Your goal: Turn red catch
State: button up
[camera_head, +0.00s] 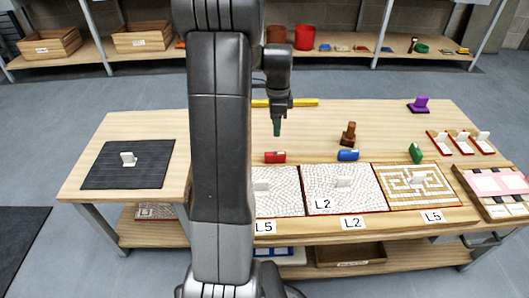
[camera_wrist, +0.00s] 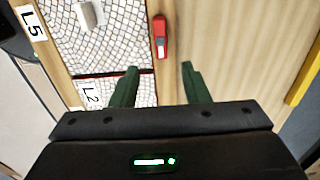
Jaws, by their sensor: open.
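The red catch (camera_head: 275,157) is a small red block with a pale part, on the wooden table behind the L5 mosaic panel (camera_head: 284,205). It also shows in the wrist view (camera_wrist: 160,28), at the top centre beside the panel edge. My gripper (camera_head: 277,129) has green fingers pointing down and hangs above the table, behind the catch in the head view. In the wrist view, my open gripper (camera_wrist: 160,68) has nothing between its fingers. The catch appears beyond the fingertips, apart from them and roughly in line with the gap.
A blue catch (camera_head: 348,155) and a green catch (camera_head: 416,153) lie to the right. A brown piece (camera_head: 348,136) stands behind the blue one. A yellow bar (camera_head: 300,102) lies at the back. Left, a dark mat (camera_head: 105,165) holds a white piece. Some wood around the red catch is clear.

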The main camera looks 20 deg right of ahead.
aim_at(275, 153)
notch_tip(275, 153, down, 14)
jog(key=b, duration=0.3)
jog(key=shift+r+b, duration=0.15)
jog(key=shift+b, duration=0.2)
grip_shut()
